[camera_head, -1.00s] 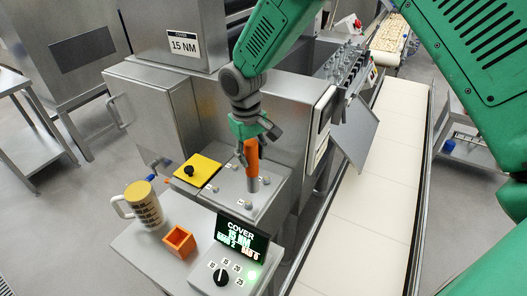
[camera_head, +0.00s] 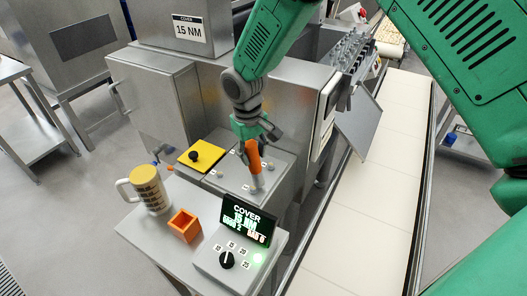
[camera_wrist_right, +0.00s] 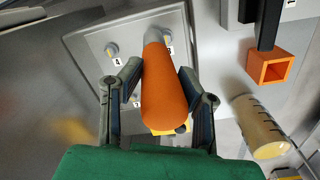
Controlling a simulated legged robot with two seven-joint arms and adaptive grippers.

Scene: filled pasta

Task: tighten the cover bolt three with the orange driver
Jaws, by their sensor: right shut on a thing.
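The orange driver (camera_head: 253,158) is in my right gripper (camera_head: 252,141), its tip pointing down at the cover plate. In the right wrist view the two fingers (camera_wrist_right: 160,76) close on either side of the orange handle (camera_wrist_right: 163,95). The grey cover plate (camera_head: 236,182) carries several numbered bolts. The bolt by label 4 (camera_wrist_right: 112,50) stands clear to the left of the driver. The driver's far end is beside label 3 in the wrist view; the handle hides whether the tip touches that bolt. My left gripper is not in view.
A yellow pad with a black knob (camera_head: 194,155) adjoins the plate. A mug (camera_head: 150,190), an orange open box (camera_head: 185,225) and a display (camera_head: 246,218) with a dial (camera_head: 227,259) stand in front. A conveyor (camera_head: 375,190) runs along the right.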

